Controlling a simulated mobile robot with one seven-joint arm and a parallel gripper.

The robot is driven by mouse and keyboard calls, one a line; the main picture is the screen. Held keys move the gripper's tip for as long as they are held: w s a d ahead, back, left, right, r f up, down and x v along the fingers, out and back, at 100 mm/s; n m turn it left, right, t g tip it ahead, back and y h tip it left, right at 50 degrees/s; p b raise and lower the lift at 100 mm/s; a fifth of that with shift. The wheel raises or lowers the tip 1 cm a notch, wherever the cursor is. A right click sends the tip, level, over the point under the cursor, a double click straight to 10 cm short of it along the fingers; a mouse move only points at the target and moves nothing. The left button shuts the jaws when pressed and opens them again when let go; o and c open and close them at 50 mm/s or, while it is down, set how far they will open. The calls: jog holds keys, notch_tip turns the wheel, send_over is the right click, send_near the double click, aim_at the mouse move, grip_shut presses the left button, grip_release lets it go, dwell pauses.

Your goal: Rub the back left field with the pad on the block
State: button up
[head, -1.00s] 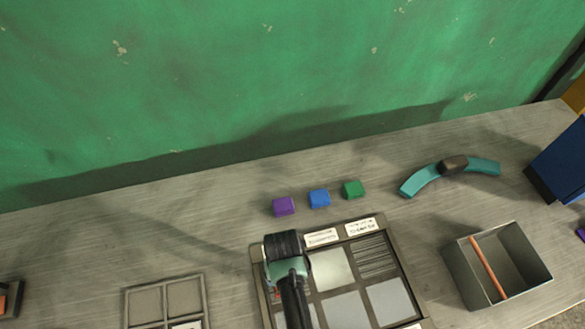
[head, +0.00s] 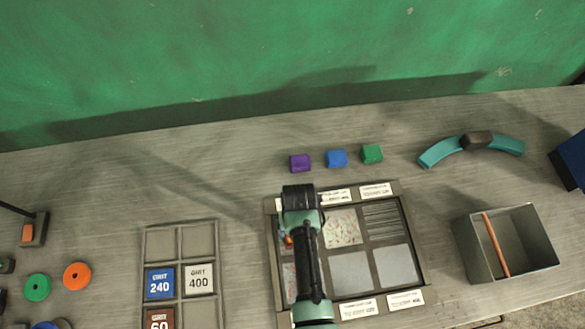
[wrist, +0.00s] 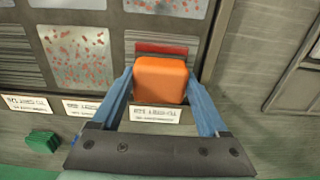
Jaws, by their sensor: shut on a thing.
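My gripper (wrist: 160,80) is shut on an orange block (wrist: 160,80), with blue fingers on both sides of it. A dark red strip (wrist: 165,48), apparently the pad, shows along the block's edge. The block is over the back left field (wrist: 198,28) of the framed board (head: 418,270), which looks striped around it. Whether the pad touches the field cannot be told. In the head view my arm hides most of this field. The back middle field (head: 343,229) has red speckles and the back right field (head: 383,220) is striped.
Purple (head: 300,163), blue (head: 337,158) and green (head: 372,154) blocks lie behind the board. A rack (head: 180,225) with grit tiles stands left, an open bin (head: 540,245) with an orange stick right. A teal curved piece (head: 440,153) lies at back right. A green wall (head: 290,60) closes the back.

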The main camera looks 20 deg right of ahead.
jog(key=shift+r, duration=0.1)
notch_tip(320, 180, up, 9)
jog(key=p, duration=0.9)
jog(key=shift+r, duration=0.1)
